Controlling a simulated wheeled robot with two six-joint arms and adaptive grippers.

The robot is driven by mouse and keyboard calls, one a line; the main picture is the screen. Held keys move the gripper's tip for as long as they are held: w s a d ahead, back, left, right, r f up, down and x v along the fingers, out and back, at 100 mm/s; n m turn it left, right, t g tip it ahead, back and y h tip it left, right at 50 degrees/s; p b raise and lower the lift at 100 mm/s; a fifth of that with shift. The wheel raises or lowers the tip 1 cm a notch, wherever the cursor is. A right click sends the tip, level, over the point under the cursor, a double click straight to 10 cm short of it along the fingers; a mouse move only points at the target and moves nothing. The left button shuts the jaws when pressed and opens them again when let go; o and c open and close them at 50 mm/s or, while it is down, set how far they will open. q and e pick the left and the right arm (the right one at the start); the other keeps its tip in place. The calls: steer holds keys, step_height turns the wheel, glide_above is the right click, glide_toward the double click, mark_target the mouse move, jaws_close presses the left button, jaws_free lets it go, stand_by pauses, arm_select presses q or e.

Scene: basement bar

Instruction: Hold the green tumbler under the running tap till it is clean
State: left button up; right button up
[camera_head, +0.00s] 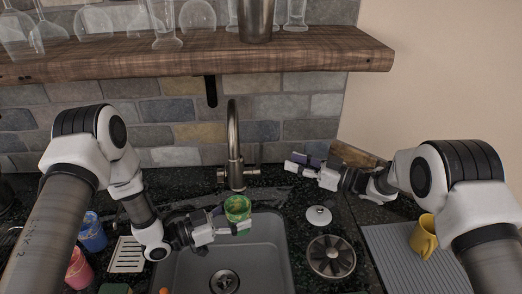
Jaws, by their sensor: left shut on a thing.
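The green tumbler (237,209) is upright above the sink (190,272), with its open top facing up and brownish-yellow patches on it. My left gripper (236,229) is shut on it from the left side. The metal tap (233,140) stands behind the sink, and the tumbler is below and in front of it. I cannot make out a water stream. My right gripper (292,161) looks open and empty, to the right of the tap and above the counter.
A blue cup (92,236) and a pink cup (79,268) stand left of the sink. A yellow mug (424,238) stands on a ribbed grey mat (390,262) at right. A round dark strainer (331,256) and a white lid (319,216) lie right of the sink. A wooden shelf (200,55) with glasses hangs above.

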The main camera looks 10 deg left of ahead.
mark_target(261, 150)
steer(key=x, duration=1.1)
steer(key=shift+w+a, duration=0.15)
jaws_close()
